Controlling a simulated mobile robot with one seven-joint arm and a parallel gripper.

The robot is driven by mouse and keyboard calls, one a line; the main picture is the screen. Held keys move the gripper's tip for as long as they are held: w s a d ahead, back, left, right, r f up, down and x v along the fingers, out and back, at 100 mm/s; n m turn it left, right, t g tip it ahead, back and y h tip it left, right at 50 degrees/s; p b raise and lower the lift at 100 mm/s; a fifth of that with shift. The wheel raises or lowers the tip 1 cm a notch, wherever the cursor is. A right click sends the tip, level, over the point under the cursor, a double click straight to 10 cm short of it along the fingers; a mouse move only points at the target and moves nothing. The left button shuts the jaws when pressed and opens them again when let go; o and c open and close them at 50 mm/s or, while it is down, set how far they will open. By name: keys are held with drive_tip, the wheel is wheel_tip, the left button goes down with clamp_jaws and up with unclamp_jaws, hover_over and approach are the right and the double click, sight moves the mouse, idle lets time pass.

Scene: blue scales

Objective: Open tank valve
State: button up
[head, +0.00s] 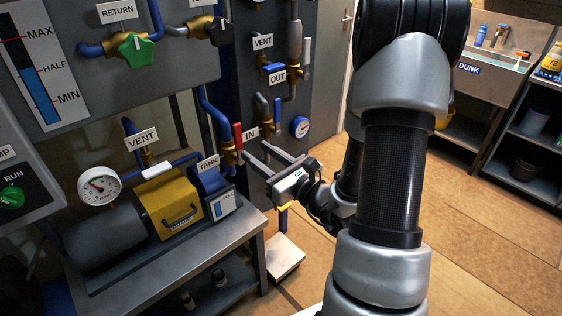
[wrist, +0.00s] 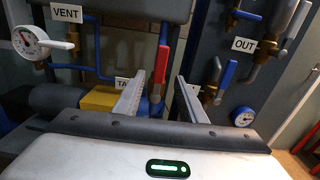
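A red lever handle (head: 238,136) stands upright on the brass valve of the blue pipe near the TANK label (head: 208,163). The same red lever shows in the wrist view (wrist: 161,64), between the two fingers in the picture. My gripper (head: 254,151) is open and empty, its fingers pointing at the valve from the right. In the wrist view, my gripper (wrist: 160,88) has one finger on each side of the lever, and no contact is visible. The left finger partly covers the TANK label (wrist: 123,83). The depth between fingertips and lever is hard to tell.
A blue lever (head: 277,110) and a gauge (head: 299,127) are right of the IN label (head: 250,133). The yellow pump (head: 168,200) sits on a grey bench (head: 170,270) to the left. A white-handled VENT valve (wrist: 57,44) shows at left. Open floor lies right of my arm.

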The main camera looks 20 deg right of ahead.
drive_tip(key=p+v, duration=0.7)
drive_tip(key=v, duration=0.1)
drive_tip(key=shift+p, duration=0.4)
drive_tip(key=shift+r, duration=0.15)
